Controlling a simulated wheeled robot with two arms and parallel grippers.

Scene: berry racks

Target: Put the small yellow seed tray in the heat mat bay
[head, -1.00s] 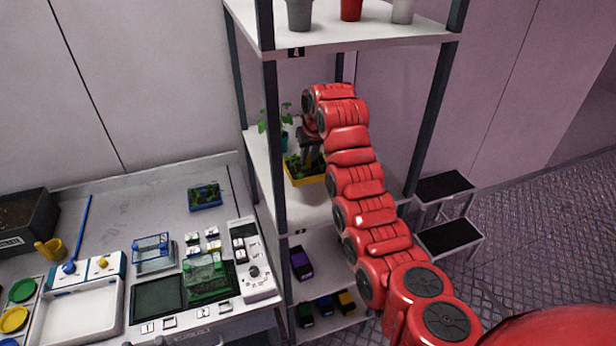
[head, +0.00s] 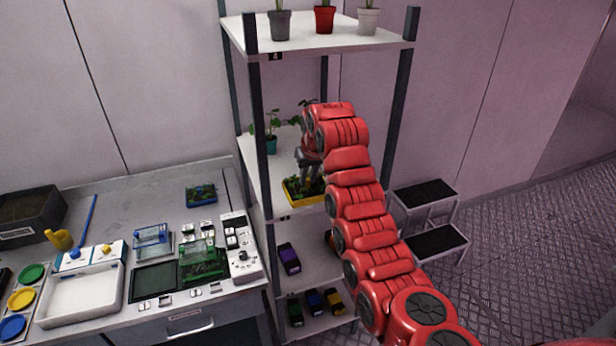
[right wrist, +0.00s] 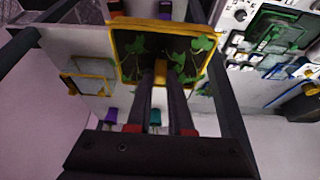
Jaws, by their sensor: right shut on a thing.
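The small yellow seed tray (head: 303,203), with dark soil and green seedlings, is at the front edge of the rack's middle shelf. It also shows in the right wrist view (right wrist: 117,58). My right gripper (head: 309,176) reaches down to it from above and is shut on it; the fingers (right wrist: 161,75) meet a yellow part at the tray's middle. Whether the tray touches the shelf is unclear. On the bench, a dark flat bay (head: 155,281), apparently the heat mat bay, is empty beside a green tray with a clear cover (head: 203,262). My left gripper is out of view.
A potted plant (head: 270,145) stands behind on the same shelf. Rack posts (head: 261,130) stand close to my arm. The bench holds a white control panel (head: 240,250), a blue tray (head: 201,195) and a white basin (head: 82,295). A step stool (head: 430,195) stands right of the rack.

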